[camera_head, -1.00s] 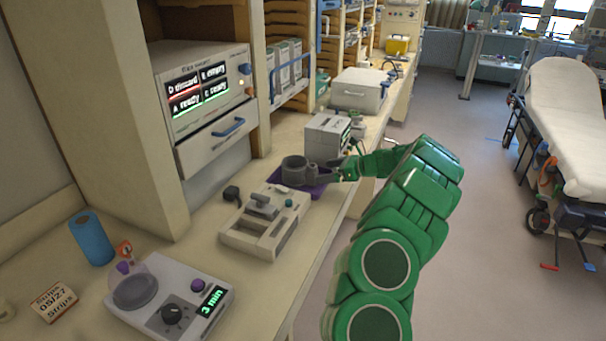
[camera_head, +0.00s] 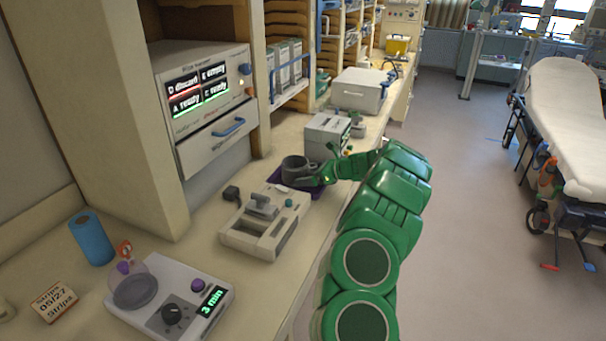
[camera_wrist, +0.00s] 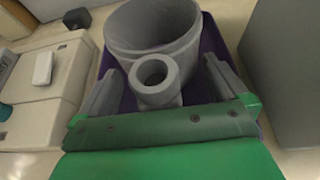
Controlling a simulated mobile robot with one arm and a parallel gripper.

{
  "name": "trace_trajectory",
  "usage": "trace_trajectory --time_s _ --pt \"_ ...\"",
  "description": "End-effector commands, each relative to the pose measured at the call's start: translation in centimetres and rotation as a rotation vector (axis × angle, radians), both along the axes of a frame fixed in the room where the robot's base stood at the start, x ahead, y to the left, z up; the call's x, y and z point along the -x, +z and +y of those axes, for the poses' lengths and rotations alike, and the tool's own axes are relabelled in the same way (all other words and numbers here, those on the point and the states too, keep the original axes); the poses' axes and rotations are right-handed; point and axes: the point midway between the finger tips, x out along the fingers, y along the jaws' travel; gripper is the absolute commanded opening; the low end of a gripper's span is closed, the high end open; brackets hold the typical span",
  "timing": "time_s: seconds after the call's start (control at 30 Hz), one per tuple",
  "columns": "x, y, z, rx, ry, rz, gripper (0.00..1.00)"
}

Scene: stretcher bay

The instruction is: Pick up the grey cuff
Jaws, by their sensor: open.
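The grey cuff (camera_head: 296,168) is a round, hollow grey ring with a smaller ring-shaped tab on its side. It sits on a purple mat (camera_head: 283,180) on the counter. In the wrist view the cuff (camera_wrist: 150,32) is straight ahead, and its small tab ring (camera_wrist: 155,75) lies between the fingers. My gripper (camera_wrist: 162,82) is open, with one grey finger on each side of the tab. I cannot tell whether either finger touches it. In the head view my gripper (camera_head: 312,180) is at the cuff's right side, partly hidden by my green wrist.
A beige device with slots (camera_head: 265,235) stands in front of the mat. A grey box (camera_head: 325,135) stands close behind it. A timer unit (camera_head: 170,300), blue roll (camera_head: 91,240) and strips box (camera_head: 54,302) are at the front left. Open floor lies right of the counter.

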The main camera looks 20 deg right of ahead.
Motion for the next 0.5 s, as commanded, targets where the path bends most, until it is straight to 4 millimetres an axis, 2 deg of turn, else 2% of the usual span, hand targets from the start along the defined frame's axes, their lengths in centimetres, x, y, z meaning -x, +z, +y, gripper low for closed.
trace_trajectory --time_s 0.1,0.4,0.5 --pt "0.02 0.00 -0.04 0.000 0.000 0.000 0.98" --pt "0.05 -0.05 -0.05 0.000 0.000 0.001 0.53" --pt "0.05 -0.03 -0.06 -0.001 0.000 0.001 0.53"
